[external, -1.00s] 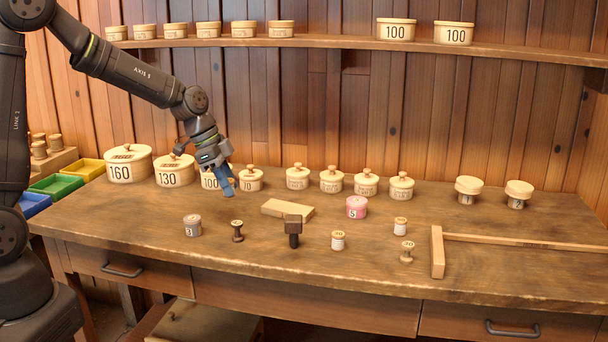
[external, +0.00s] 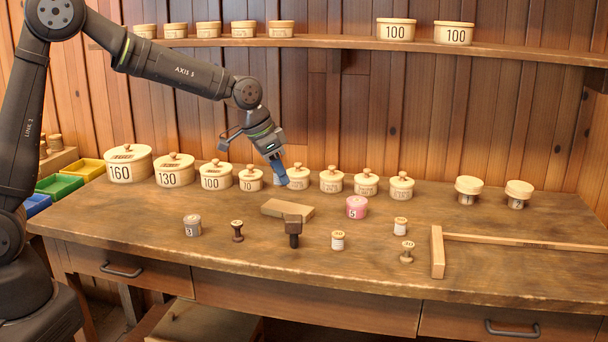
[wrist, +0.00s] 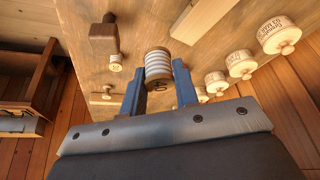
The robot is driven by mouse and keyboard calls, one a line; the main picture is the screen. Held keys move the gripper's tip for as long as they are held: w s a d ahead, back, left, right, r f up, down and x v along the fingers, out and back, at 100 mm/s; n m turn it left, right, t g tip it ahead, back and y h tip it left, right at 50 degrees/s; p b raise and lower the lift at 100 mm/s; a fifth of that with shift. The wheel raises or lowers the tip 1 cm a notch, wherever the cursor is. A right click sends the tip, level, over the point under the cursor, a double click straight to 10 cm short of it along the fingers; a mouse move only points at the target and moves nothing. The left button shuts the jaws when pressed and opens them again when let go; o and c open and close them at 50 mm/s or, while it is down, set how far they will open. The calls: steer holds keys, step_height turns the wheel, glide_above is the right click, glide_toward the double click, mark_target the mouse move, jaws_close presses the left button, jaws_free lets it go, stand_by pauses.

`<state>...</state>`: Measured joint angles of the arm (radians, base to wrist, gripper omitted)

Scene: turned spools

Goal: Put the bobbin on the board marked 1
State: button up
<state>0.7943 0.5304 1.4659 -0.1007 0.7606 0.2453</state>
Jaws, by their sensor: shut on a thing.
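My gripper (external: 281,172) is in the air over the back of the workbench, in front of the row of lidded pots. Its blue fingers are shut on a pale ridged bobbin (wrist: 158,65), which sits between the fingertips in the wrist view. In the external view the fingers mostly hide the bobbin. A light wooden board (external: 287,209) lies flat on the bench, below and in front of my gripper; it also shows in the wrist view (wrist: 200,18). No number is readable on the board.
A dark wooden mallet (external: 293,229) stands at the board's front edge. A pink spool marked 5 (external: 356,207) is right of the board; a grey spool (external: 193,226) and several small spools stand around. Pots line the back. A wooden rail (external: 437,252) is at right.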

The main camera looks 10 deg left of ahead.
glide_above(282, 205)
steer(key=a, duration=0.1)
steer(key=f, duration=0.6)
steer(key=shift+s+a+f, duration=0.1)
steer(key=shift+s+f, duration=0.1)
steer(key=shift+s, duration=0.2)
steer(key=shift+f, duration=2)
steer(key=shift+f, duration=0.1)
steer(key=shift+f, duration=0.1)
steer(key=o, duration=0.9)
steer(key=shift+o, duration=0.2)
steer(key=v, duration=1.2)
steer(key=shift+r, duration=0.25)
steer(key=shift+w+f, duration=0.1)
